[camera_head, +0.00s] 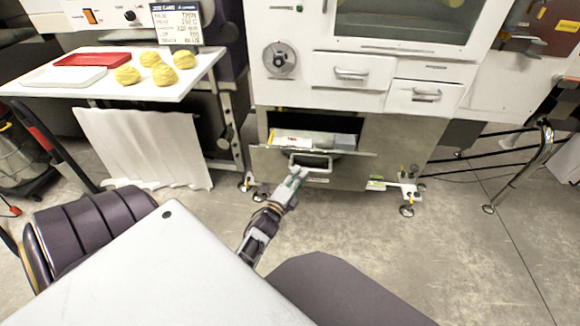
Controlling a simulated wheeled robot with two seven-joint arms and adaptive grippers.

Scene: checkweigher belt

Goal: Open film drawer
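A low metal drawer (345,174) sits at the bottom of the white machine. It stands partly open, with a dark gap above its front and white and red-marked boxes (305,138) visible inside. Its pale handle (312,160) is at the middle of the front. My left gripper (298,172) is at the left end of this handle and overlaps it in the picture. The fingers are too small to tell whether they are closed on it. My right gripper is not in view.
Two white drawers with handles, a left one (350,72) and a right one (426,94), are higher on the machine. A white table (205,68) with yellow dough-like lumps and trays stands left. Machine feet (407,210) stick out at the right. The concrete floor in front is mostly clear.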

